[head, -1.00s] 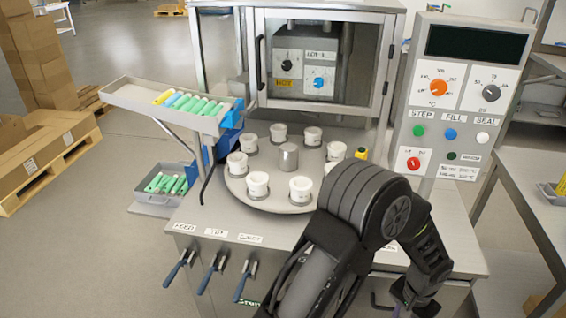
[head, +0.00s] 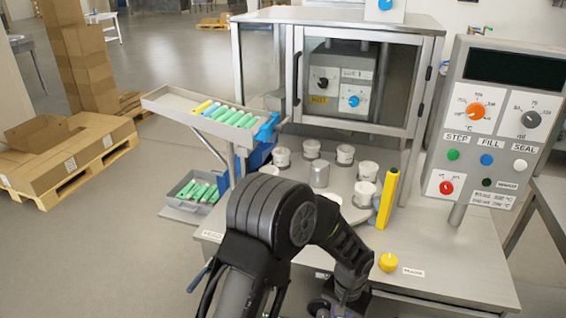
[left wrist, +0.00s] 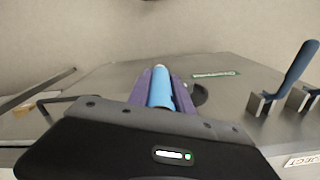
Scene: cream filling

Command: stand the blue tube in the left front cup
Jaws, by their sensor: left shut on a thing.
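The blue tube (left wrist: 161,90) lies between the purple fingers of my left gripper (left wrist: 161,82) in the left wrist view; the gripper is shut on it. In the head view my left arm reaches across the front of the bench, and its gripper end is at the bottom edge, with the tube not visible there. White cups, such as one at the right front (head: 364,194), stand in a ring on the round turntable (head: 345,212). My arm covers the turntable's left front, so the cup there is hidden. My right gripper is not in view.
A sloped tray (head: 164,102) at the left holds a yellow, a blue and several green tubes. A grey bin (head: 186,207) of green tubes sits below. A tall yellow post (head: 388,198) and yellow knob (head: 389,262) stand right of the turntable.

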